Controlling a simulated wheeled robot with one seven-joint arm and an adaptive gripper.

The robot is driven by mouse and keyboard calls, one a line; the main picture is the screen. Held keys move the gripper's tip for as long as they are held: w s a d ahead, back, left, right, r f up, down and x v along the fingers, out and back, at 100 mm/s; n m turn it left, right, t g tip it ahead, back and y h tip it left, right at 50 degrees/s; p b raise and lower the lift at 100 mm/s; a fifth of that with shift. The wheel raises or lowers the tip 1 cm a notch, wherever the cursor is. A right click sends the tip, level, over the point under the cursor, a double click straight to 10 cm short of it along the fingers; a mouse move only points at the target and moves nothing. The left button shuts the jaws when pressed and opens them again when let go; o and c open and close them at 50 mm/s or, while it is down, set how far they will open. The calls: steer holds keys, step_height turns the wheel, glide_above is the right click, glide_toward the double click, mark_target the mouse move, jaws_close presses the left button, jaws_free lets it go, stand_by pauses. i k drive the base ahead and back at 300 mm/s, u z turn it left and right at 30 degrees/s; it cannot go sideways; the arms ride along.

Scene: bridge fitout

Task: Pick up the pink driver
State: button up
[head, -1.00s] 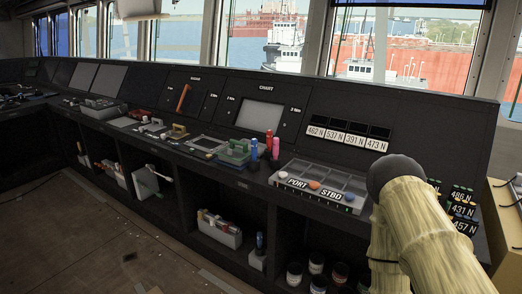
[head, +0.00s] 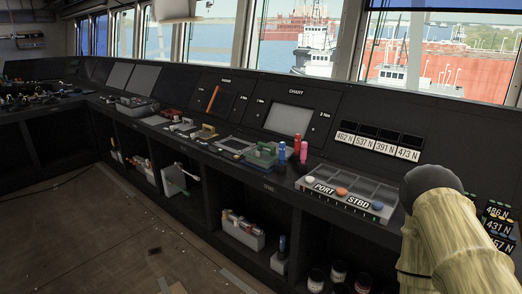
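A pink upright handle (head: 304,152), which looks like the pink driver, stands on the console between the green case and the PORT/STBD tray in the head view. A red-topped handle (head: 297,137) stands just behind it. A blue handle (head: 282,151) stands to its left. Their lower ends are too small to make out. My arm, in a pale yellow cover, shows at the lower right. My gripper is outside the picture.
A green case (head: 262,155) sits left of the handles. The PORT/STBD tray (head: 345,190) with coloured knobs sits right of them. Open shelves under the console hold a grey bin (head: 243,232) and several jars. The floor (head: 110,225) at left is mostly clear.

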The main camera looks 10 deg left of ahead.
mark_target(303, 148)
steer(key=u, duration=0.7)
steer(key=i, duration=0.9)
steer(key=u, duration=1.1)
steer(key=i, duration=1.6)
steer(key=z, duration=0.4)
steer(key=i, duration=1.15)
steer(key=z, duration=1.45)
steer(key=i, duration=0.55)
steer(key=z, duration=0.4)
steer(key=k, duration=0.5)
steer(key=z, duration=0.55)
steer(key=i, duration=0.35)
steer(key=z, duration=0.2)
